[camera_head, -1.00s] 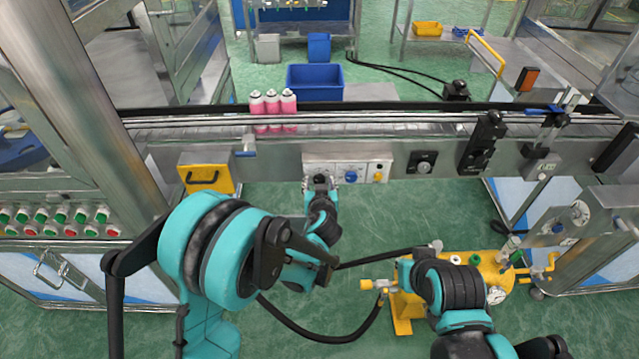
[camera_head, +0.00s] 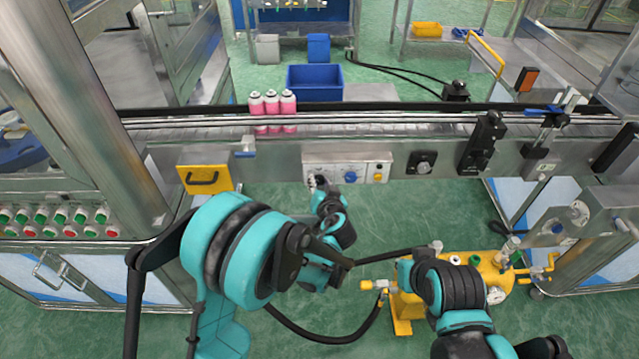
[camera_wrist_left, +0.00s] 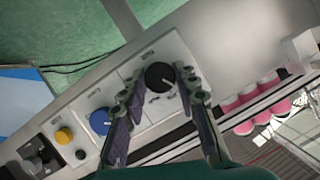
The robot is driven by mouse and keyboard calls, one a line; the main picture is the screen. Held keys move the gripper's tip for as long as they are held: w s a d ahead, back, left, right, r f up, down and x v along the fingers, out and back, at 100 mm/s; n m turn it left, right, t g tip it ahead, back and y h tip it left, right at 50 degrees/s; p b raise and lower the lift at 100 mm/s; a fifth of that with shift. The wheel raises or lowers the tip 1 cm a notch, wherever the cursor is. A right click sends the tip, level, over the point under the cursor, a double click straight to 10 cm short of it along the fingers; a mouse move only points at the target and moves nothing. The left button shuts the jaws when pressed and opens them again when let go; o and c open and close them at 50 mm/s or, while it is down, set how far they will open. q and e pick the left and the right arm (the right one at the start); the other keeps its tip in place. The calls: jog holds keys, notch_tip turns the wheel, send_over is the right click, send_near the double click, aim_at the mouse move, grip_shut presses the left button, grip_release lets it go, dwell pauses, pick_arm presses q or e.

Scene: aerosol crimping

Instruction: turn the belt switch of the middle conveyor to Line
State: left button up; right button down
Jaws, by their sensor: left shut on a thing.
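The control panel (camera_head: 333,172) is a pale plate on the front of the conveyor, with a black knob at its left end, a blue knob (camera_head: 350,177) and a yellow button (camera_head: 378,177). My left gripper (camera_head: 318,183) is at the panel's left end and hides the black knob in the head view. In the left wrist view, the black knob (camera_wrist_left: 160,77) with a white pointer line sits between the fingers of my left gripper (camera_wrist_left: 161,88), which is shut on it. The blue knob (camera_wrist_left: 100,121) is beside the left finger.
Several pink cans (camera_head: 272,107) stand on the conveyor (camera_head: 370,129) behind the panel. A yellow handled box (camera_head: 206,179) is to the left and a black dial (camera_head: 421,162) to the right. A yellow tank (camera_head: 490,267) with a hose stands on the floor below.

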pick_arm(q)
jog(key=m+y, duration=0.2)
jog(key=m, duration=0.2)
jog(key=shift+d+f+t, duration=0.1)
jog(key=shift+d+t, duration=0.05)
jog(key=shift+t, duration=0.25)
jog(key=shift+y, duration=0.3)
jog(key=o, duration=1.2)
jog(key=shift+c, duration=0.2)
jog(key=shift+s, duration=0.1)
jog(key=v, duration=1.1)
jog(key=shift+s, duration=0.35)
jog(key=shift+d, duration=0.15)
